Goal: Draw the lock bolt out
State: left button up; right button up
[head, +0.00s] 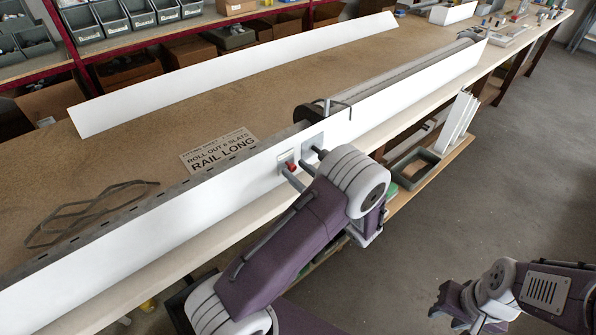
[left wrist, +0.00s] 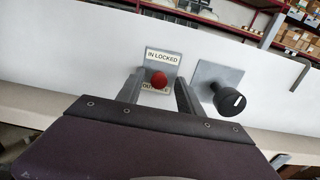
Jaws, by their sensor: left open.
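The lock bolt's red knob (left wrist: 159,80) sticks out from a small metal plate (left wrist: 163,58) on the white profile face. The plate is marked "IN LOCKED" above the knob and a partly hidden "OUT..." below it. In the head view the red knob (head: 291,166) shows just beyond my left gripper (head: 300,176). My left gripper is open, and in the left wrist view its fingers (left wrist: 158,92) stand either side of the knob, with no contact visible. My right gripper (head: 449,303) hangs empty over the floor at the lower right; its jaw opening is unclear.
A black knob (left wrist: 230,101) on a grey plate sits just right of the red knob. A bent rod (head: 338,103) stands at the profile's top edge. Floor at right is clear.

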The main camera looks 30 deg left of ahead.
pick_arm(q)
grip_shut()
dwell(1.3)
